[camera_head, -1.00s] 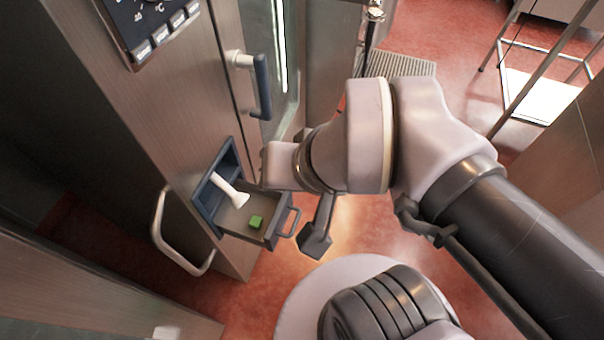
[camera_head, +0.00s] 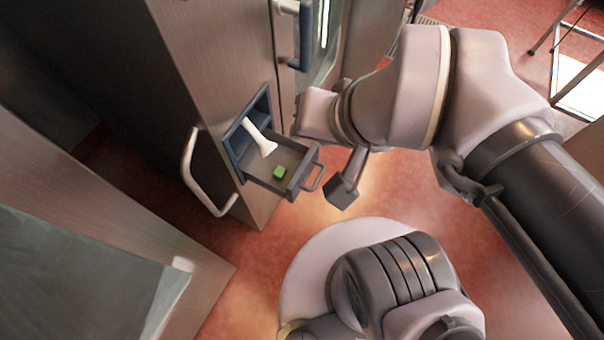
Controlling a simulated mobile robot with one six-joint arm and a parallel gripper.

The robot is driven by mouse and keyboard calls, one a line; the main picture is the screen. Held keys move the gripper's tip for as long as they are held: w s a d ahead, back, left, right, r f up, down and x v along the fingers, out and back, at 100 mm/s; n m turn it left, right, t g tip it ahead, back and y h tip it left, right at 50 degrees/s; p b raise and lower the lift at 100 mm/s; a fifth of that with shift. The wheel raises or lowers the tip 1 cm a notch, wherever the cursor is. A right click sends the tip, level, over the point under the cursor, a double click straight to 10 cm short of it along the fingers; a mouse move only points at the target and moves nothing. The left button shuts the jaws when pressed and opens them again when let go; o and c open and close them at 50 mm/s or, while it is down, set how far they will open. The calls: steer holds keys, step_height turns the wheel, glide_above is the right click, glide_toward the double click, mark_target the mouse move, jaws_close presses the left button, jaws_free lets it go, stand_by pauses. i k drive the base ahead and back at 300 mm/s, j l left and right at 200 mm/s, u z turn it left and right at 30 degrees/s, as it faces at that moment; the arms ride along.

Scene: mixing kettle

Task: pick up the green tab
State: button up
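The green tab (camera_head: 279,173) is a small green block on the floor of a pulled-out grey drawer (camera_head: 297,155), in the head view. A white scoop-like piece (camera_head: 260,139) lies in the same drawer, towards its back. My gripper (camera_head: 318,115) is at the left end of my arm, above and to the right of the drawer and apart from the tab. A dark block on a short stem hangs below that end. The fingers are mostly hidden by my wrist, so I cannot tell how far apart they are.
The drawer sits in a tall steel cabinet (camera_head: 215,75) with a dark-blue door handle (camera_head: 305,38) above it. A curved metal handle (camera_head: 197,180) is at its left. A steel panel (camera_head: 150,235) stands at the lower left. Red floor (camera_head: 395,185) is open right of the drawer.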

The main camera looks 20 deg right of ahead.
mark_target(278, 172)
steer(key=i+l+u, duration=0.1)
steer(key=l+u, duration=0.85)
steer(key=l, duration=0.2)
steer(key=i, duration=0.45)
